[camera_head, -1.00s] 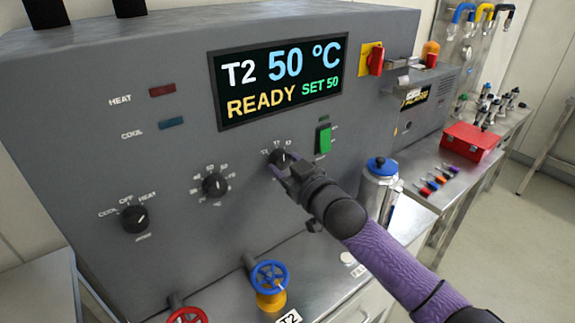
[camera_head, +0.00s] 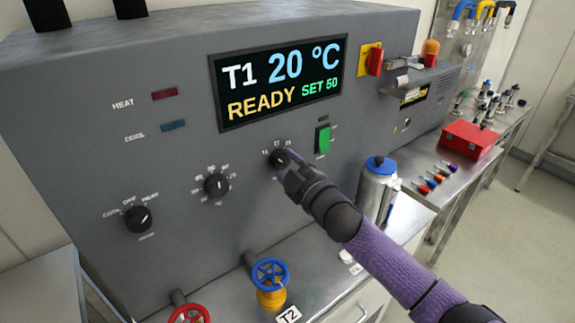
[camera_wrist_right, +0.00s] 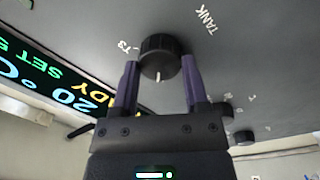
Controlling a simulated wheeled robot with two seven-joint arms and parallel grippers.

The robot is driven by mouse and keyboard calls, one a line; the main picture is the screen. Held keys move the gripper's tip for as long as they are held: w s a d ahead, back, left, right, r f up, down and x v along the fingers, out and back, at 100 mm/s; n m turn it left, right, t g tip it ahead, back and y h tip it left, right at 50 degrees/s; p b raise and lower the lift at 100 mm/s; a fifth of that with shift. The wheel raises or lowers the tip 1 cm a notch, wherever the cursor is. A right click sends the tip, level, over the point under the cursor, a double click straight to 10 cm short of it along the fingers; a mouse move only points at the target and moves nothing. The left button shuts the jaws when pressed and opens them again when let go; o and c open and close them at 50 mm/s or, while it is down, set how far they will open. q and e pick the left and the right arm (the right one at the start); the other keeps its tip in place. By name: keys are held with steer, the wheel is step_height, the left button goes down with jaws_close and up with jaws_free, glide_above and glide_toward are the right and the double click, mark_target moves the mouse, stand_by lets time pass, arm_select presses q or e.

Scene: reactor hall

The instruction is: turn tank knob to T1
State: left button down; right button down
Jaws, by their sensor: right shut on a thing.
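The tank knob (camera_head: 278,158) is a small black dial on the grey control panel (camera_head: 70,190). My right gripper (camera_head: 284,168) is at it, its purple fingers on either side. In the right wrist view the knob (camera_wrist_right: 160,57) sits between the two fingertips (camera_wrist_right: 160,78), with a white pointer mark and the labels "TANK" and "T3" beside it. The gripper is shut on the knob. The display (camera_head: 280,80) reads T1, 20 °C, READY, SET 50. My left gripper is not in view.
Two other black knobs (camera_head: 216,185) (camera_head: 138,219) are to the left on the panel. A green switch (camera_head: 322,139) is just right of the tank knob. Blue (camera_head: 270,272) and red (camera_head: 189,314) valve wheels stand below. A metal canister (camera_head: 377,190) stands beside my right forearm.

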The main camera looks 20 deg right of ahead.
steer(key=shift+n, duration=0.6)
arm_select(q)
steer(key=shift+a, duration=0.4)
arm_select(e)
steer(key=shift+c, duration=0.5)
jaws_free()
steer(key=shift+s, duration=0.2)
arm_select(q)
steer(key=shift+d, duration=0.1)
arm_select(e)
steer(key=v, duration=0.9)
steer(key=shift+s, duration=0.25)
steer(key=shift+d, duration=0.15)
